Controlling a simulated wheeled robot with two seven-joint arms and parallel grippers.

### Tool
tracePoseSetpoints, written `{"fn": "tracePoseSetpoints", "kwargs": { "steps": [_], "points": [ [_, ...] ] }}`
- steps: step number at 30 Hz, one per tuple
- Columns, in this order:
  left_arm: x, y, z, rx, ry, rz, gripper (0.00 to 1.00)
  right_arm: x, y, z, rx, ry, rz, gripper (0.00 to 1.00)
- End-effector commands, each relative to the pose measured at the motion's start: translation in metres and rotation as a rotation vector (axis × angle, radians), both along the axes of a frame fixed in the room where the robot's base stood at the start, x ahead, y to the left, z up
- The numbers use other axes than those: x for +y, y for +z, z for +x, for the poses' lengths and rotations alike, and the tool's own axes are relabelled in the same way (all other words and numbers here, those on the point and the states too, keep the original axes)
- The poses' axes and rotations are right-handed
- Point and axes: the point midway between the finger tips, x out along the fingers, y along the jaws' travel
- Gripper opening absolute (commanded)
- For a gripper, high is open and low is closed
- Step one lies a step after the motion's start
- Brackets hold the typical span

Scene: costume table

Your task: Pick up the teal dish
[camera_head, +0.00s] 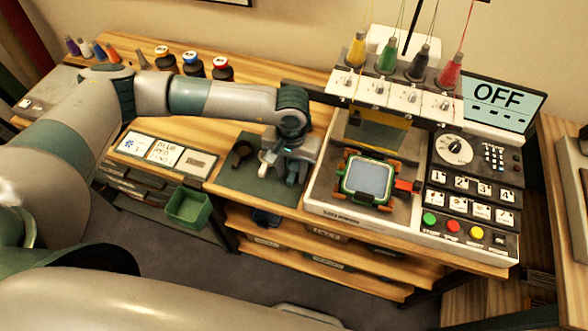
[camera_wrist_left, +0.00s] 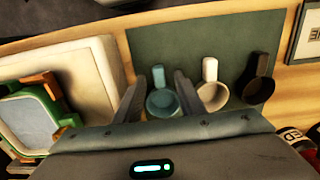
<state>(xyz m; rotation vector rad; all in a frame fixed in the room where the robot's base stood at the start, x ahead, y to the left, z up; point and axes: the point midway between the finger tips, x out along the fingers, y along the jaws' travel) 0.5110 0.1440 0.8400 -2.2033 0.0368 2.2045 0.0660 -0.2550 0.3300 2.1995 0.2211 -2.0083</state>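The teal dish (camera_wrist_left: 162,103) is a small round scoop with a handle. It lies on a dark green mat (camera_wrist_left: 225,40), beside a white dish (camera_wrist_left: 212,95) and a dark brown dish (camera_wrist_left: 258,88). My left gripper (camera_wrist_left: 159,76) is open, its two fingers on either side of the teal dish in the left wrist view. Whether they touch it I cannot tell. In the head view my left gripper (camera_head: 292,168) is low over the mat (camera_head: 262,187) and largely hides the teal dish. My right gripper is not in view.
The embroidery machine (camera_head: 400,215) with a green-framed hoop (camera_head: 368,180) stands just right of the mat. Label cards (camera_head: 165,150) lie to the left. Capped jars (camera_head: 193,64) stand behind the arm. A green bin (camera_head: 187,208) is below the table's front edge.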

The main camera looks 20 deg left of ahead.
Motion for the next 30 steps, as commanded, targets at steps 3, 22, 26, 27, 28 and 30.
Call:
{"fn": "tracePoseSetpoints", "kwargs": {
  "steps": [3, 22, 26, 27, 28, 30],
  "points": [
    [0.000, 0.000, 0.000, 0.000, 0.000, 0.000, 0.36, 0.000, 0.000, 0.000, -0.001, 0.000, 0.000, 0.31],
    [0.000, 0.001, 0.000, 0.000, 0.001, 0.000, 0.00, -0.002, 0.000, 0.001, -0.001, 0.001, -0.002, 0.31],
    [0.000, 0.004, 0.001, -0.001, 0.001, -0.001, 0.00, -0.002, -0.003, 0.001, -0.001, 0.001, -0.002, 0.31],
    [0.000, 0.007, 0.001, -0.002, 0.001, -0.001, 0.00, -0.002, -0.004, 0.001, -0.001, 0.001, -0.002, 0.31],
    [0.000, 0.009, 0.001, -0.002, 0.001, -0.002, 0.00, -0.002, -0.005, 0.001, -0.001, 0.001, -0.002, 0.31],
    [-0.001, 0.016, 0.001, -0.003, 0.000, -0.002, 0.00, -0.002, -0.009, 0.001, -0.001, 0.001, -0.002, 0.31]
  ]
}}
